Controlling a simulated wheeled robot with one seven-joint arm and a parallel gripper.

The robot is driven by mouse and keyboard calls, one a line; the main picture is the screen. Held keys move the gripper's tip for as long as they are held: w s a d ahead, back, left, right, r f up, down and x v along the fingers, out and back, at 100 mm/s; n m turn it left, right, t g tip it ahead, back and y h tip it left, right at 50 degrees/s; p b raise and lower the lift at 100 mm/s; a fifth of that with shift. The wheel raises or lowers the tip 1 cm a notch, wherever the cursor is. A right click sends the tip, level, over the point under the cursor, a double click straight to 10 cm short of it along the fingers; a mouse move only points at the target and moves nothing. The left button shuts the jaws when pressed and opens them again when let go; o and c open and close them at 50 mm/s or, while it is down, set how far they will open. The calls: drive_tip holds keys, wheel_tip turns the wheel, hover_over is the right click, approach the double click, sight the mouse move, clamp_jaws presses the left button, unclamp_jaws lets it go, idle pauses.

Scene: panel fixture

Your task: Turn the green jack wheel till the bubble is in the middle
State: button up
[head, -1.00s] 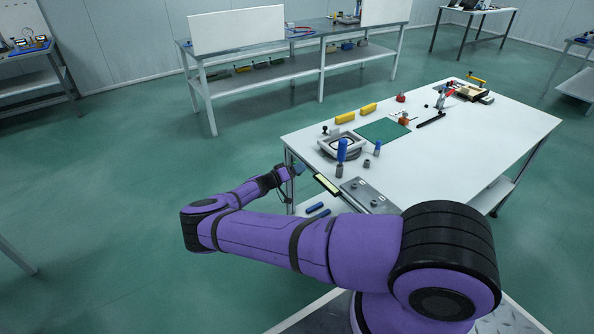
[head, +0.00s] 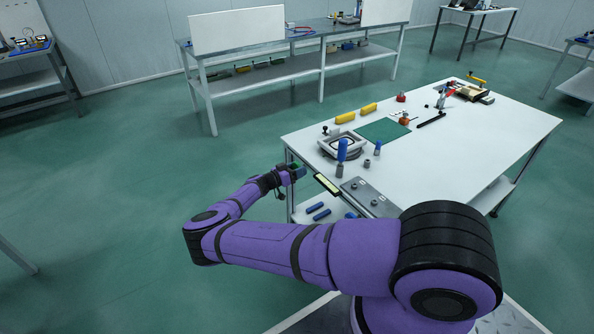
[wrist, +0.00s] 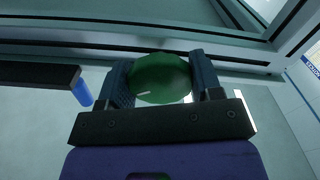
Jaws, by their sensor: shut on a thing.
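The green jack wheel (wrist: 160,78) sits between the two fingers of my gripper (wrist: 162,88) in the wrist view, with a finger against each side. The gripper is shut on it. In the head view my gripper (head: 294,172) is at the table's near left corner, just below the top's edge, and a bit of green shows at its fingers. A pale yellow-green strip in a dark frame (head: 327,184), which looks like the level, lies along the table edge to the right of the gripper. It is too small to tell where the bubble is.
The white table (head: 480,130) carries a grey plate (head: 368,194), a square fixture (head: 342,144), blue-handled tools, yellow blocks and a green mat (head: 382,131). Blue cylinders (head: 318,211) lie on its lower shelf. Floor left of the table is clear.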

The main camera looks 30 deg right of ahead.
drive_tip(key=shift+f, duration=0.1)
drive_tip(key=o, duration=0.9)
drive_tip(key=shift+o, duration=0.2)
drive_tip(key=a, duration=1.1)
drive_tip(key=shift+s, duration=0.2)
